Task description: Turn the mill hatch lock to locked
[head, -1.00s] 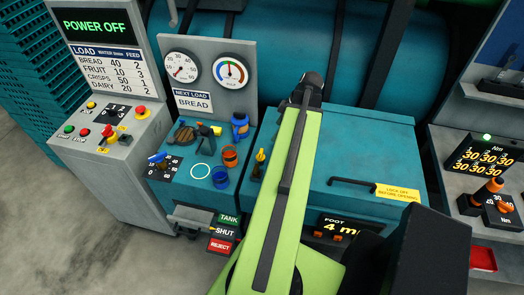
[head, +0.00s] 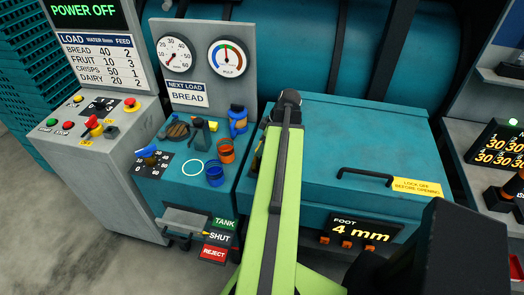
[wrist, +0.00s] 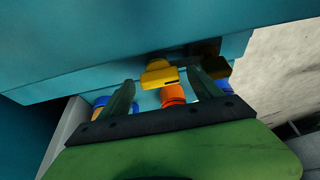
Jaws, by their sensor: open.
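The hatch lock shows as a yellow knob (wrist: 158,74) in the wrist view, beside the teal hatch housing. My gripper (wrist: 162,92) is open, with one dark green finger on each side of the knob in the picture. I cannot tell whether either finger touches it. In the head view my green arm hides nearly all of the lock and my gripper. The teal mill hatch (head: 350,140) is down, with a black handle (head: 365,176) and a yellow label (head: 416,188) reading "LOCK OFF BEFORE OPENING". The lock's setting cannot be read.
An orange cup (head: 226,151) and a blue cup (head: 215,176) stand left of my arm. A control console (head: 90,135) reads "POWER OFF". A foot display (head: 362,232) reads "4 mm".

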